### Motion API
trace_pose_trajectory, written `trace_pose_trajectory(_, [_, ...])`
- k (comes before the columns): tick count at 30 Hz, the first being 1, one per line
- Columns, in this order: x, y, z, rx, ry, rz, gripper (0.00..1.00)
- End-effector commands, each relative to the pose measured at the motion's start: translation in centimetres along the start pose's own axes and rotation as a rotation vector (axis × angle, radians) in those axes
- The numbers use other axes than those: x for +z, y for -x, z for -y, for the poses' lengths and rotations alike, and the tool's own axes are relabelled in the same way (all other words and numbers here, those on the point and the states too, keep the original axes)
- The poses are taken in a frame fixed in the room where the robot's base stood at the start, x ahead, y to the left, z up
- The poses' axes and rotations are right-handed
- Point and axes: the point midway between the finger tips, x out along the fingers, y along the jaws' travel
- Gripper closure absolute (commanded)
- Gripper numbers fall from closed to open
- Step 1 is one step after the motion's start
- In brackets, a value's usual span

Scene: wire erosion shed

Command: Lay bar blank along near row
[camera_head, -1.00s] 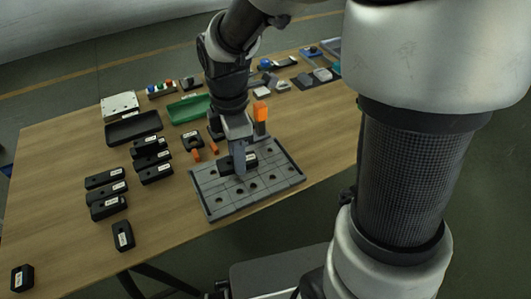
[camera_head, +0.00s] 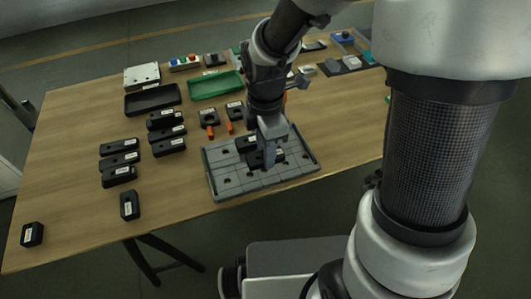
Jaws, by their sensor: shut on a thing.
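The grey fixture plate (camera_head: 234,184) with grid lines and dark holes lies at the table's near right edge. My gripper (camera_head: 269,163) points down over the middle of the plate and is shut on a black bar blank (camera_head: 255,160).
Several labelled black blocks (camera_head: 119,160) lie on the wooden table (camera_head: 75,185) left of the plate. A black tray (camera_head: 153,99), a green tray (camera_head: 215,86) and orange-handled items (camera_head: 210,132) are behind. The table is bare between the left blocks and the plate.

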Motion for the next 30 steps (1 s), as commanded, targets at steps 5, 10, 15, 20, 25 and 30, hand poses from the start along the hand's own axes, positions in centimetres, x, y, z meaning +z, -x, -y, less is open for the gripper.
trace_pose_trajectory(5, [0.0, -2.7, 0.1, -0.003, 0.0, 0.0, 1.0])
trace_pose_trajectory(10, [0.0, -3.1, 0.0, 0.001, 0.0, 0.0, 1.0])
trace_pose_trajectory(15, [0.0, -3.2, 0.0, 0.0, -0.001, 0.0, 1.0])
trace_pose_trajectory(20, [0.0, -3.7, 0.0, 0.0, -0.001, 0.0, 1.0])
trace_pose_trajectory(25, [0.0, -4.0, 0.1, -0.002, -0.001, 0.0, 0.64])
trace_pose_trajectory(30, [0.0, -4.0, 0.1, -0.002, -0.001, 0.0, 0.5])
